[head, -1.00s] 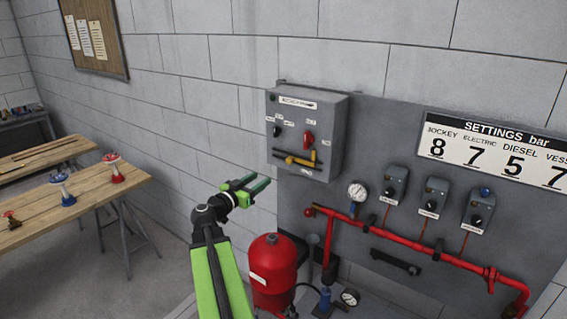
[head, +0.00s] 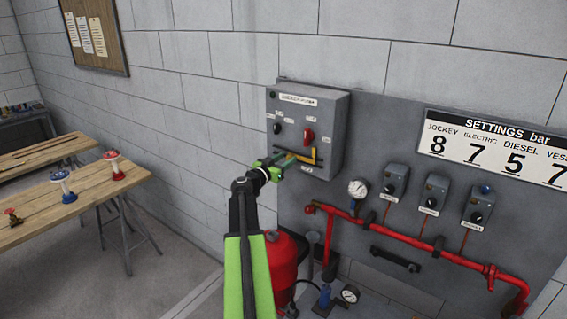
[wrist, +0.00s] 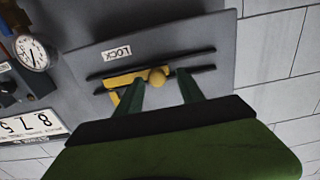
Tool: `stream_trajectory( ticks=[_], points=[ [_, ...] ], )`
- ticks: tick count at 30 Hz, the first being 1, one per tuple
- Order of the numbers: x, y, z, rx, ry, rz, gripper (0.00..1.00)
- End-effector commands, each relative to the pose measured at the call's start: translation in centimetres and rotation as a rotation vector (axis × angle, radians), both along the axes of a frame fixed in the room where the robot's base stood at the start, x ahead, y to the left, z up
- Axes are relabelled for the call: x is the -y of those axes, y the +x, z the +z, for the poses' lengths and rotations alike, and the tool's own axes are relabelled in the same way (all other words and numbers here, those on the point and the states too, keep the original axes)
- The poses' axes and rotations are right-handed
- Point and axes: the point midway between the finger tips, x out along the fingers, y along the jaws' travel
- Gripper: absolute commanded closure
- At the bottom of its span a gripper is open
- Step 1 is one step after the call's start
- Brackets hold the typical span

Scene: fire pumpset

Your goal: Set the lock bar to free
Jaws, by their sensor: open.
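The lock bar (head: 313,155) is yellow and sits low on the front of the grey control box (head: 338,120). In the wrist view the bar (wrist: 122,79) lies between two black rails, with a round yellow knob (wrist: 157,76) on it and a short yellow piece bent off its left end. A white label beside the rails reads LOCK (wrist: 116,53). My gripper (head: 287,160) is at the box front and hides part of the bar. In the wrist view the open fingers (wrist: 159,75) stand on either side of the knob, with visible gaps; depth contact cannot be told.
A red selector (head: 308,135) and a black selector (head: 277,128) sit above the bar. Below are a red tank (head: 281,262) and red pipe (head: 400,235); a gauge (head: 358,188) hangs at the right. A wooden bench (head: 75,195) stands left.

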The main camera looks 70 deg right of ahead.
Motion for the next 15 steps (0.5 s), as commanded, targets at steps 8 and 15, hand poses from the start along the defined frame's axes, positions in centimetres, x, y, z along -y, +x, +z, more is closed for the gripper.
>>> stream_trajectory(
  ticks=[8, 15],
  points=[
    [-0.02, -0.05, 0.0, 0.0, 0.0, -0.001, 0.82],
    [-0.01, -0.08, 0.0, 0.0, 0.0, -0.001, 1.0]
  ],
)
